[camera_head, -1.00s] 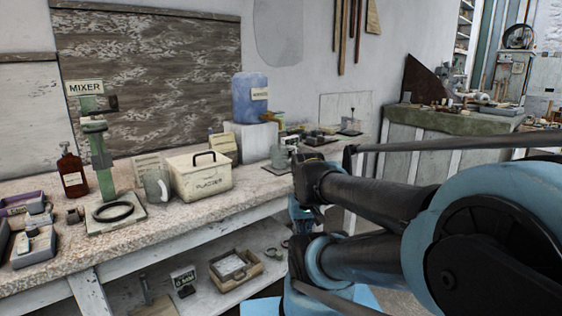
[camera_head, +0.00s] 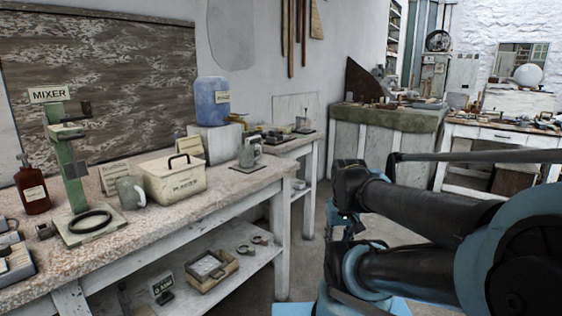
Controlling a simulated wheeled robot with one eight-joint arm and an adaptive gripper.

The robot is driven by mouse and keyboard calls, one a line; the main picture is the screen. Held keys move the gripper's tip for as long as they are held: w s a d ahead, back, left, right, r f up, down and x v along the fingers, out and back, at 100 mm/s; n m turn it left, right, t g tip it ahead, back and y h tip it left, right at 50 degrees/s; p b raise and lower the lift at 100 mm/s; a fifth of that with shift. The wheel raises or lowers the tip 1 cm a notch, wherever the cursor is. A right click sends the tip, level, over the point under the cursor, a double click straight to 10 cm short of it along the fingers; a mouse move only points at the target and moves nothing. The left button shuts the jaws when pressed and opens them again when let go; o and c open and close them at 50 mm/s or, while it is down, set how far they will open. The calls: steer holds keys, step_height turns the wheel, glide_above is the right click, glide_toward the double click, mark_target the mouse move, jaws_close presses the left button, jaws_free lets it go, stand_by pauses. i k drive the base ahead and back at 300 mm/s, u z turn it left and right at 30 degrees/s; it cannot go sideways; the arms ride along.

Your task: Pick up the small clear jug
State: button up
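Two jug-like vessels with handles stand on the long workbench (camera_head: 200,208). One greyish, see-through jug (camera_head: 130,192) stands between the mixer and the cream plaster box. Another clear greyish jug (camera_head: 247,154) stands farther back on a dark flat mat, near the bench's far end. I cannot tell from this view which one is the small clear jug. My arm fills the lower right, with its black and blue links folded, well to the right of both. My gripper's fingers cannot be made out.
A green mixer stand (camera_head: 70,160) with a black ring, a brown bottle (camera_head: 32,184), a cream plaster box (camera_head: 172,180) and a blue container (camera_head: 212,101) stand on the bench. A lower shelf (camera_head: 165,285) holds a tray (camera_head: 211,269). Open floor lies right of the bench.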

mark_target(246, 152)
steer(key=z, duration=0.55)
steer(key=k, duration=0.75)
steer(key=z, duration=1)
steer(key=i, duration=1.2)
steer(key=u, duration=0.45)
steer(key=i, duration=0.95)
steer(key=u, duration=1.15)
steer(key=i, duration=0.7)
steer(key=u, duration=0.45)
